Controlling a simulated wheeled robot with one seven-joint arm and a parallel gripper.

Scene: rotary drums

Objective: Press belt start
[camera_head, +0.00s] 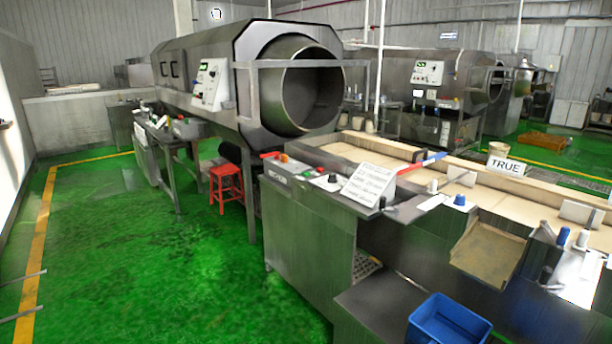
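A belt line with a steel cabinet (305,222) stands right of centre, its pale belt (375,157) running to the right. On the cabinet's top left corner is a control panel (300,171) with a red button (270,155), an orange-red button (284,158) and a white-and-dark knob (333,178). Their labels are too small to read, so I cannot tell which one is belt start. A white sign (370,183) with unreadable text stands beside the knob. My gripper is not clearly in view.
A large rotary drum (310,88) rises behind the panel; a second machine (430,80) stands farther back. A red stool (226,185) is left of the cabinet. A blue bin (447,320) sits at the front. Two thin grey bars enter at the lower left. Green floor is clear at left.

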